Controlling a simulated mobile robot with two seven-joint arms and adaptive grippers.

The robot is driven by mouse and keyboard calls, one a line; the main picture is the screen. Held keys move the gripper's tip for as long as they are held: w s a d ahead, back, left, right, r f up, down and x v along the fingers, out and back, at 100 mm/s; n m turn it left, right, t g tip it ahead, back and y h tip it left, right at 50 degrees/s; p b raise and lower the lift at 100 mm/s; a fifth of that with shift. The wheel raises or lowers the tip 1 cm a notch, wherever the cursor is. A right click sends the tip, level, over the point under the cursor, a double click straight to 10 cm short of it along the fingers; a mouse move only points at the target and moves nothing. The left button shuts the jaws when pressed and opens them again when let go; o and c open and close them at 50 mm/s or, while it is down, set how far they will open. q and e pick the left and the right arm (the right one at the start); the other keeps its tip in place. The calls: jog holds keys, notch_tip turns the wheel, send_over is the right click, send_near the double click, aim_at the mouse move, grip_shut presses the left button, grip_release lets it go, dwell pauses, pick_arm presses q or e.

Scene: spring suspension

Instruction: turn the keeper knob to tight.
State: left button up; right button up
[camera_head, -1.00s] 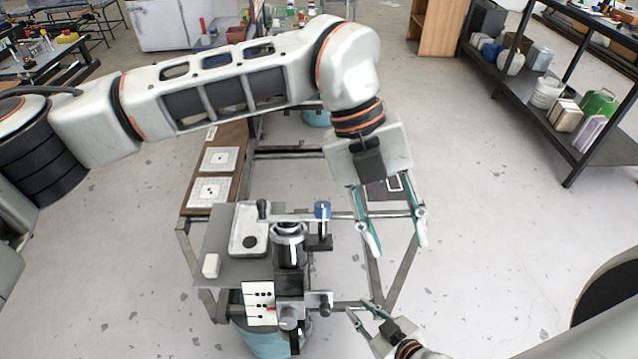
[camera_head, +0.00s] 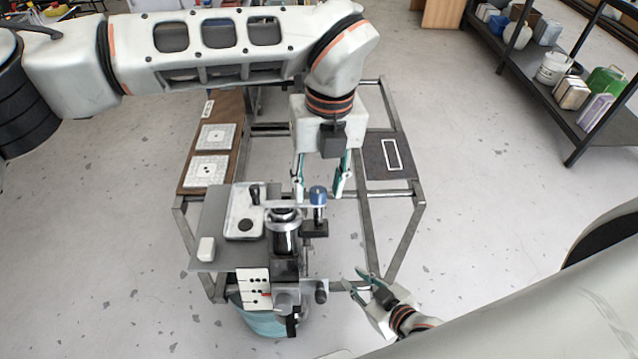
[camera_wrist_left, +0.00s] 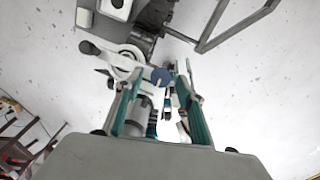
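A blue-topped knob (camera_head: 318,195) stands upright at the right end of a flat arm on the spring suspension fixture (camera_head: 283,232); I cannot tell for certain that it is the keeper knob. A dark knob (camera_head: 321,292) sits lower, on the fixture's right side. My left gripper (camera_head: 320,187) points down, open, with its fingertips around the blue knob's level. In the left wrist view the blue knob (camera_wrist_left: 160,77) shows between the open teal fingers, with no clear contact. My right gripper (camera_head: 356,279) is open and empty, right of the dark knob.
A metal frame (camera_head: 405,240) surrounds the fixture. A grey plate (camera_head: 208,225) with a white block is at the fixture's left. A marked panel (camera_head: 253,288) is at its front. A dark mat (camera_head: 385,160) lies back right.

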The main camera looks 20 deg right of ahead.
pick_arm(q)
jog(key=shift+f, duration=0.4)
grip_shut()
